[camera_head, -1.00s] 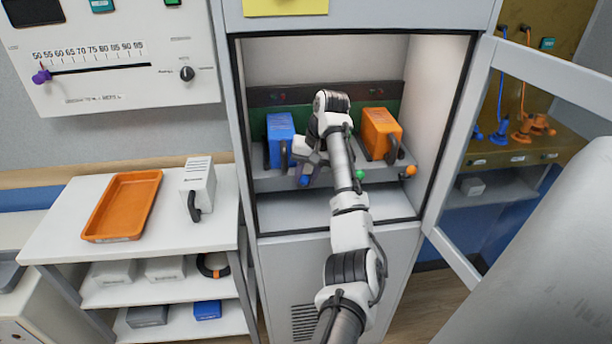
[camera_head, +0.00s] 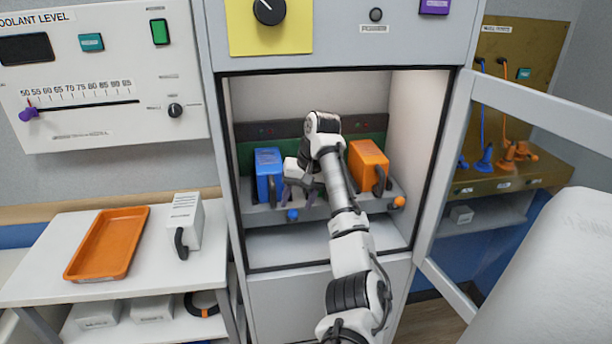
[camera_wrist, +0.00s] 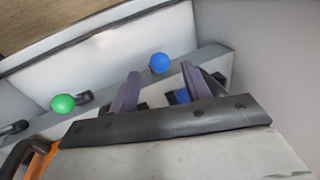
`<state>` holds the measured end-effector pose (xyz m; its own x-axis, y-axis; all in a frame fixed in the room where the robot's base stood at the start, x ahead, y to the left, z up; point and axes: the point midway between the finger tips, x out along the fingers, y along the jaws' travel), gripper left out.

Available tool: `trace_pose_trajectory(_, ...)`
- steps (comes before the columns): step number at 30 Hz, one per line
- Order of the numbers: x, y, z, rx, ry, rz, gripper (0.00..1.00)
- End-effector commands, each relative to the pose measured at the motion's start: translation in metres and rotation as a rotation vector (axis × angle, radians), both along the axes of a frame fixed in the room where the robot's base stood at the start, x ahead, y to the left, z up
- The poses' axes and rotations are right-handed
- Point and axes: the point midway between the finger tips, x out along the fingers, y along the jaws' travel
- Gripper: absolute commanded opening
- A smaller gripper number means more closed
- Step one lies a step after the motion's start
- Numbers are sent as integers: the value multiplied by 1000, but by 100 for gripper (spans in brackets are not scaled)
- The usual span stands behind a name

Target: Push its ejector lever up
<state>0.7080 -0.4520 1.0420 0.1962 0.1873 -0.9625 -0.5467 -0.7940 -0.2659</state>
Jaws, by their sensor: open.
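An open cabinet bay holds a blue module (camera_head: 268,172) on the left and an orange module (camera_head: 368,165) on the right, each with a dark handle. Along the rail below are levers with round knobs: a blue knob (camera_head: 293,215) and an orange knob (camera_head: 398,202). A green knob (camera_wrist: 63,103) shows in the wrist view and is hidden behind my arm in the head view. My gripper (camera_head: 298,188) is open beside the blue module, just above the blue knob. In the wrist view the blue knob (camera_wrist: 160,62) appears between the spread fingertips (camera_wrist: 160,72); contact cannot be told.
The bay's side walls and grey front rail (camera_head: 345,208) are close around my arm. The glass door (camera_head: 540,110) stands open on the right. A side table on the left holds an orange tray (camera_head: 108,243) and a white module (camera_head: 186,220).

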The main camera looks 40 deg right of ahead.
Motion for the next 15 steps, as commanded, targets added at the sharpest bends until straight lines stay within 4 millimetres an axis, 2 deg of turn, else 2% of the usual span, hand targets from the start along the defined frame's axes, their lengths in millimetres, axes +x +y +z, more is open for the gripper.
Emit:
trace_pose_trajectory(1, -3, -4, 12, -6, 0, -3, 48)
trace_pose_trajectory(6, -10, -10, 47, -5, 0, -3, 48)
trace_pose_trajectory(15, -18, -18, 90, 0, 1, -2, 48)
